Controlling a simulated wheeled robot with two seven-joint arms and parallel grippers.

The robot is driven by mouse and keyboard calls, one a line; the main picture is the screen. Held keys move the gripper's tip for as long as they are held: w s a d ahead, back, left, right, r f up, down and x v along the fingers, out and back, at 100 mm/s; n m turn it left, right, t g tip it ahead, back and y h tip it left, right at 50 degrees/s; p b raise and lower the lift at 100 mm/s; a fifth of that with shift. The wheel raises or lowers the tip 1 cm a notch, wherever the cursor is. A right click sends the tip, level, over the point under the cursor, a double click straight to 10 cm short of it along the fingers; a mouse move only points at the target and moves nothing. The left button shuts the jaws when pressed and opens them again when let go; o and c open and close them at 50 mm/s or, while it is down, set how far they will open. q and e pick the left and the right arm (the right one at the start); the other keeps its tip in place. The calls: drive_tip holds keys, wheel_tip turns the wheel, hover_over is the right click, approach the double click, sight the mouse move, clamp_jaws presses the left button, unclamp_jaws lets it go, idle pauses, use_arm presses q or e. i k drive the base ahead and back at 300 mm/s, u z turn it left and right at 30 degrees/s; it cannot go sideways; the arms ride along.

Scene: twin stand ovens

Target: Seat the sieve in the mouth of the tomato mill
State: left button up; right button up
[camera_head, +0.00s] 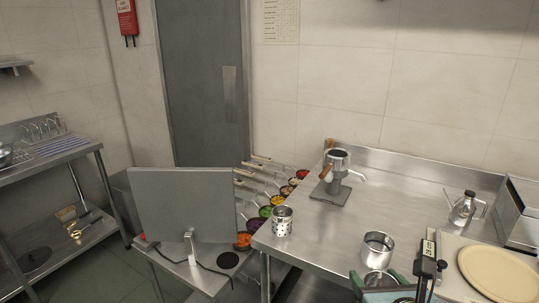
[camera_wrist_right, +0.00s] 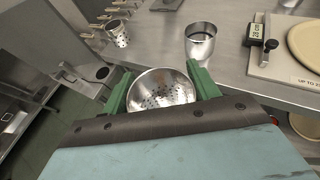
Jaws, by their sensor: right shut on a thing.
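The tomato mill (camera_head: 337,178) stands upright on the steel counter in the head view, with wooden handles and its round mouth at the top. The sieve is a shiny steel cup with small holes in its bottom. It sits between the green fingers of my right gripper (camera_wrist_right: 160,84) in the right wrist view, where the sieve (camera_wrist_right: 162,97) shows its open top. My right gripper is shut on it at the counter's front edge, well apart from the mill. In the head view the sieve (camera_head: 377,282) is partly hidden. My left gripper is not in view.
A plain steel cup (camera_head: 378,248) stands just beyond the sieve. A perforated steel cylinder (camera_head: 282,222) stands at the counter's left corner. The counter between cup and mill is clear.

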sight(336, 164)
drive_tip(key=u, duration=0.5)
drive_tip(key=i, duration=1.25)
drive_tip(key=z, duration=0.15)
